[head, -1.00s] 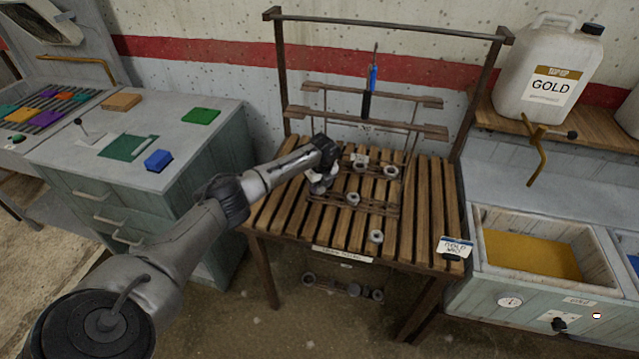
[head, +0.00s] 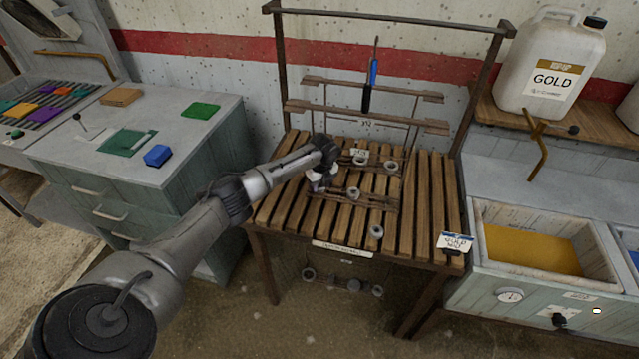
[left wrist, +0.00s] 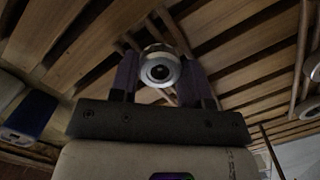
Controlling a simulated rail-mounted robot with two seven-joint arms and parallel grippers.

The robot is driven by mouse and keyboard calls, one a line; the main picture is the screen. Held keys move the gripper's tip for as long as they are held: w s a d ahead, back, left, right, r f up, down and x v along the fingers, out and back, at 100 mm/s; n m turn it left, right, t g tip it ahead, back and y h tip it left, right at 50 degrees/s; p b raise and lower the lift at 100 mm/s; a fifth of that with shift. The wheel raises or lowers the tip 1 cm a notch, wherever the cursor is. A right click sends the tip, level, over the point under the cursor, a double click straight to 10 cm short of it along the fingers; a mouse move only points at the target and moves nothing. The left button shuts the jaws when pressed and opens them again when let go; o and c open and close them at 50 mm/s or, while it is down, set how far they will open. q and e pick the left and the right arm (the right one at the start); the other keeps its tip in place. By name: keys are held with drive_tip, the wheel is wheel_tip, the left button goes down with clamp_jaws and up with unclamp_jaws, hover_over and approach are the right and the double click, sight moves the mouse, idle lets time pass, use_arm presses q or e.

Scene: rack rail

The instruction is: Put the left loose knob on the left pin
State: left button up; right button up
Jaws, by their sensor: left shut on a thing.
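My left gripper (head: 318,183) is over the left part of the slatted wooden bench, near the left end of a low rail (head: 378,203). In the left wrist view its two fingers (left wrist: 161,80) are closed on a round, pale metal knob (left wrist: 158,68) with a dark hole in its centre. In the head view the gripper mostly hides that knob. Another knob (head: 354,194) is at the low rail, and one more (head: 376,232) is nearer the bench front. I cannot make out the left pin; the gripper may cover it. My right gripper is out of view.
Two more knobs, one at the back (head: 360,158) and one to its right (head: 391,167), are close to the gripper. A raised rack (head: 365,118) with a blue-handled screwdriver (head: 372,72) stands behind. The bench's right slats (head: 440,190) are mostly clear.

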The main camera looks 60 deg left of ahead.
use_arm(q)
drive_tip(key=o, duration=1)
drive_tip(key=shift+d+r+p, duration=0.3)
drive_tip(key=shift+r+p, duration=0.2)
drive_tip(key=shift+r, duration=1.5)
drive_tip(key=shift+d+r+p, duration=0.3)
drive_tip(key=shift+r+p, duration=0.25)
drive_tip(key=shift+r, duration=1.4)
drive_tip(key=shift+d+r+p, duration=0.3)
drive_tip(key=shift+r+p, duration=0.2)
drive_tip(key=shift+r, duration=1.5)
